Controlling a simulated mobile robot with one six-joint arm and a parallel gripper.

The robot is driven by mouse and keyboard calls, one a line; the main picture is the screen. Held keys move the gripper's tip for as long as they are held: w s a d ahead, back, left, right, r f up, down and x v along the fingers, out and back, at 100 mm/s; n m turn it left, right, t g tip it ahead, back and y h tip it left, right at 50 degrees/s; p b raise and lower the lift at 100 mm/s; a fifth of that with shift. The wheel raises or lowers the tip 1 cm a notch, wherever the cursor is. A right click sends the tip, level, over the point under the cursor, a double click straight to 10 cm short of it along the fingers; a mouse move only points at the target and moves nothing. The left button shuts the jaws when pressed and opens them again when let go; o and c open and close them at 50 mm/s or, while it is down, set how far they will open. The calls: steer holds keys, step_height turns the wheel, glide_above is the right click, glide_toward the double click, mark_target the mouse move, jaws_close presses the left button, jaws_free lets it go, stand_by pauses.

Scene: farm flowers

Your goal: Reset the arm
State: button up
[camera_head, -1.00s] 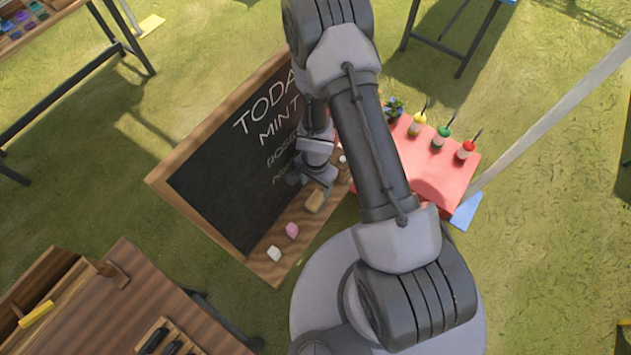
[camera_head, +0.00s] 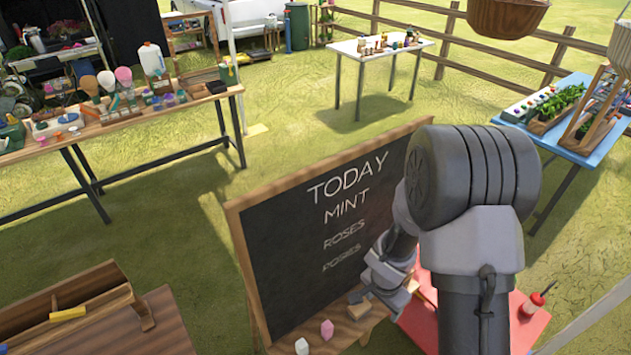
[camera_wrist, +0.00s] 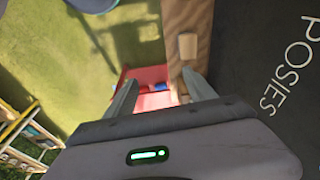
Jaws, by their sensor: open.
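My gripper (camera_wrist: 160,92) is open and empty in the wrist view, its two fingers spread apart. In the head view my gripper (camera_head: 372,288) hangs in front of the lower right of the chalkboard (camera_head: 290,270), partly hidden by my arm. The board reads TODAY, MINT, ROSES, POSIES. A tan block (camera_head: 358,308) lies on the board's wooden ledge (camera_head: 345,328) close below the gripper. In the wrist view a tan block (camera_wrist: 188,46) sits on the ledge beyond the fingertips, not between them.
Pink chalk (camera_head: 327,329) and white chalk (camera_head: 302,346) lie on the ledge. A wooden bench (camera_head: 150,325) is at the lower left. A cluttered table (camera_head: 110,125) stands behind; grass between is clear.

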steer(key=s+d+r+n+t+b, duration=0.15)
steer(key=s+r+b, duration=0.25)
steer(key=r+b, duration=0.55)
steer(key=s+a+r+n+t+y+b, duration=0.1)
steer(key=s+a+n+b, duration=0.1)
steer(key=s+a+b, duration=0.2)
steer(key=s+a+r+n+t+y+b, duration=0.1)
steer(key=s+a+b, duration=0.3)
steer(key=s, duration=0.7)
steer(key=shift+n+t+y+b, duration=0.4)
steer(key=shift+y+b, duration=0.3)
steer(key=shift+b, duration=0.4)
steer(key=shift+a+r, duration=0.1)
